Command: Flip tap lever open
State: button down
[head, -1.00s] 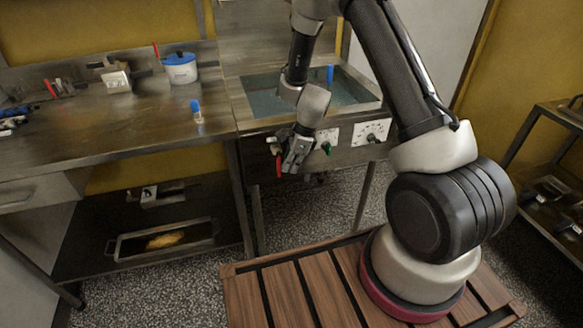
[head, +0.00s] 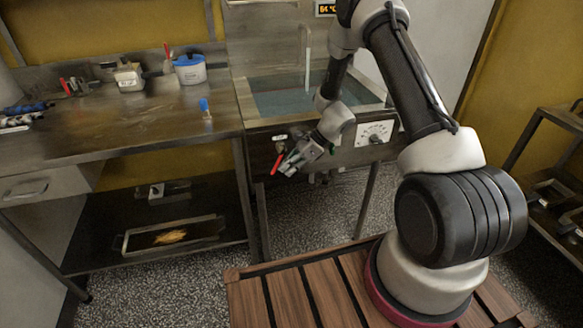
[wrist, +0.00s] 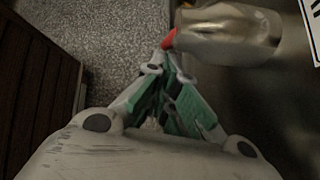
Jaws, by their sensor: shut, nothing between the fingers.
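The tap lever (head: 278,163) is a red handle on the front of the sink unit. In the head view it slants, its lower end toward the left. My gripper (head: 289,169) is shut and empty just right of the lever, close against it. In the wrist view the fingertips (wrist: 170,62) are together, just below the red lever tip (wrist: 169,39). The metal tap body (wrist: 228,33) lies to their right. I cannot tell whether fingers and lever touch. Part of the tap is hidden behind my gripper in the head view.
The sink basin (head: 290,103) holds liquid above a front panel with a dial (head: 375,134). A workbench (head: 110,125) at left carries a blue-and-white pot (head: 189,72) and tools. A tray (head: 170,237) rests on the lower shelf. Speckled floor below the sink is clear.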

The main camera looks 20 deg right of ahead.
jog(key=shift+a, duration=1.25)
jog(key=shift+w+a+r, duration=0.1)
jog(key=shift+a+r, duration=0.1)
jog(key=shift+a, duration=0.15)
jog(key=v, duration=1.2)
jog(key=shift+d+f, duration=0.25)
jog(key=shift+d, duration=0.15)
